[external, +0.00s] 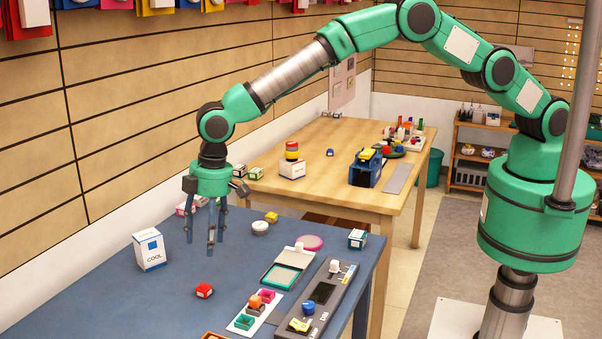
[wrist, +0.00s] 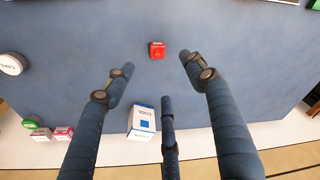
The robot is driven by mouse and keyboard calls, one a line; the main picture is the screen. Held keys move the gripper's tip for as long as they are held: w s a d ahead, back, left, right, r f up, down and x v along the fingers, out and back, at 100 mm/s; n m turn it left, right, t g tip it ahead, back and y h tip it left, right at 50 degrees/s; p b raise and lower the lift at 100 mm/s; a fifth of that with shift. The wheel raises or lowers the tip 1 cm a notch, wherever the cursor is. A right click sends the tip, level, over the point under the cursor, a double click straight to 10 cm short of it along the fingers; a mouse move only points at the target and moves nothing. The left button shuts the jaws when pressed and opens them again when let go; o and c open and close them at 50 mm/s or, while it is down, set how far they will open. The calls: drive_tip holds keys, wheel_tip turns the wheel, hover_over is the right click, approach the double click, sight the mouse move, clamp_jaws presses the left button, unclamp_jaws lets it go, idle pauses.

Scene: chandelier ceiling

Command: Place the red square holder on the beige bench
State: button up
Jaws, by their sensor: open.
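A small red square piece (external: 204,290), which matches the red square holder, sits on the blue table (external: 110,312). It also shows in the wrist view (wrist: 157,51), beyond the fingertips and between the two side fingers. My gripper (external: 207,238) hangs above the blue table with its three fingers pointing down, spread open and empty. In the wrist view my gripper (wrist: 158,74) is apart from the red piece. The beige wooden bench (external: 330,190) stands behind the blue table, with a bare stretch of top at its middle.
A white COOL box (external: 149,249) stands left of the red piece. A tray of coloured holders (external: 254,311), a green-framed case (external: 289,268) and a dark panel (external: 318,300) lie to its right. A blue box (external: 366,168) and a white box (external: 292,169) stand on the bench.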

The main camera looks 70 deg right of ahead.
hover_over(205, 283)
drive_tip(key=f, duration=0.8)
drive_tip(key=shift+s+d+f, duration=0.1)
drive_tip(key=shift+s+f, duration=0.1)
drive_tip(key=shift+s, duration=0.05)
drive_tip(key=shift+f, duration=0.1)
drive_tip(key=shift+w+f+b, duration=0.15)
drive_tip(key=shift+f, duration=0.5)
drive_tip(key=shift+w+f+b, duration=0.15)
drive_tip(key=shift+f, duration=0.5)
drive_tip(key=shift+w+f, duration=0.15)
drive_tip(key=shift+f, duration=1)
drive_tip(key=c, duration=1.2)
drive_tip(key=shift+r, duration=0.1)
